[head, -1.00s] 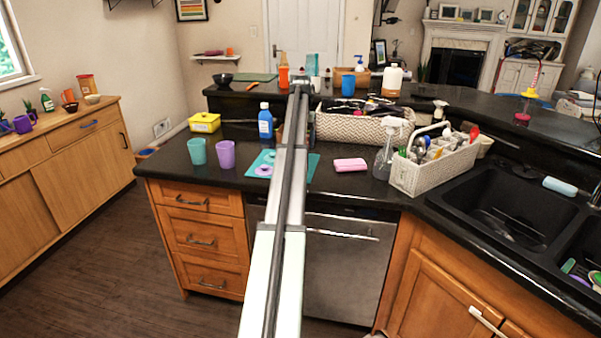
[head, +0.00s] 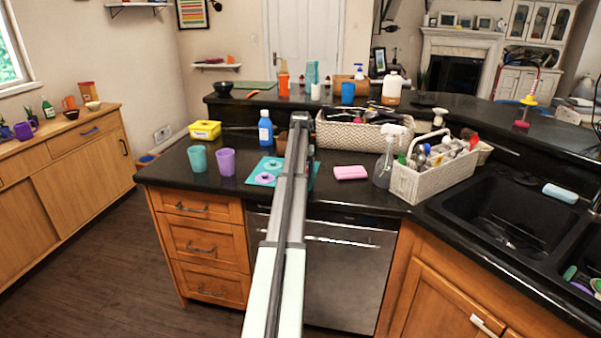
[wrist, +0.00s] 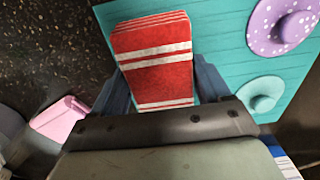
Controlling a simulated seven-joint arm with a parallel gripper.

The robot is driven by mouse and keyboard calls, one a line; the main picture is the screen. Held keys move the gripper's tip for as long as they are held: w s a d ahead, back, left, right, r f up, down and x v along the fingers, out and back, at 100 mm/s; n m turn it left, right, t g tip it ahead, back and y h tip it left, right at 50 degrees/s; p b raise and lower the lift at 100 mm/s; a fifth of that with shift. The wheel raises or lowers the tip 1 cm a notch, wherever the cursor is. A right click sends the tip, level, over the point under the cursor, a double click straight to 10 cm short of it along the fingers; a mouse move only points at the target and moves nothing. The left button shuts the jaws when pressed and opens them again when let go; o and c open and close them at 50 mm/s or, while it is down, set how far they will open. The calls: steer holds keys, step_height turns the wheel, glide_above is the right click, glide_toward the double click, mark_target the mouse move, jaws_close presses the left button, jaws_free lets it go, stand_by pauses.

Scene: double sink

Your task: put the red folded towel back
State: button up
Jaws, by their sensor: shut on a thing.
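The red folded towel (wrist: 155,50), with white stripes, shows in the wrist view. It is between the two blue-grey fingers of my gripper (wrist: 162,84), which is shut on it. The towel overlaps the edge of a teal mat (wrist: 215,45); whether it touches the mat or hangs above it, I cannot tell. In the head view my arm hides the towel and most of the gripper, over the counter near the teal mat (head: 264,179).
Purple and teal lids (wrist: 262,92) lie on the mat. A pink folded cloth (head: 350,172) lies to its right. Teal and purple cups (head: 226,162), a blue bottle (head: 265,127), a woven basket (head: 350,134) and a white utensil caddy (head: 434,181) stand around. Bare counter lies before the pink cloth.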

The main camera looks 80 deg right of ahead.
steer(key=shift+f, duration=0.25)
steer(key=o, duration=0.9)
step_height(320, 180, up, 12)
steer(key=shift+r, duration=0.15)
stand_by(0.4)
